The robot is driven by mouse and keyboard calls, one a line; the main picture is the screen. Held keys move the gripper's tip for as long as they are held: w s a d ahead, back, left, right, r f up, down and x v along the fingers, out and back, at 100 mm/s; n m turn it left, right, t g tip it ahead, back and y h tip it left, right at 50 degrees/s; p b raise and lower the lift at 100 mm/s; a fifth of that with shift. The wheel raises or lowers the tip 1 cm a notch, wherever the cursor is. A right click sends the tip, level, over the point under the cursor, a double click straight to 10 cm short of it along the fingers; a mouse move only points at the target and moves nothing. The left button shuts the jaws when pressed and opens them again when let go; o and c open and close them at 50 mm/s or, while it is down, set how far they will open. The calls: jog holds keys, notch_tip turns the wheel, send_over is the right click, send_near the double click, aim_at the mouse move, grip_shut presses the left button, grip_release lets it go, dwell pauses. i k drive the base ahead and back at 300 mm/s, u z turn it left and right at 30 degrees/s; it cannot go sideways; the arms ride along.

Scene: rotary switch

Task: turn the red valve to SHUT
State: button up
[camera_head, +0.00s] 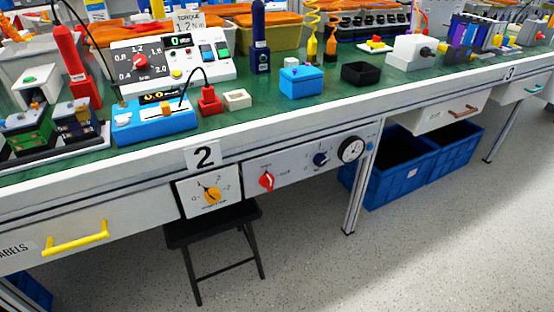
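A red knob (267,181), which looks like the red valve, sits on a pale panel (292,172) on the front of the workbench, right of the number 2 plate. Its pointer looks tilted. The markings around it are too small to read, so I cannot tell its setting. A dark blue knob (321,159) and a round gauge (351,149) are on the same panel to its right. My gripper is not in view.
A yellow-orange knob (212,195) is on a white plate to the left. A black stool (212,226) stands below the panel. A yellow drawer handle (76,238) juts out at left. Blue crates (400,172) sit under the bench. The floor in front is clear.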

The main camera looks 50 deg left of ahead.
aim_at(268, 179)
jog(key=u, duration=1.7)
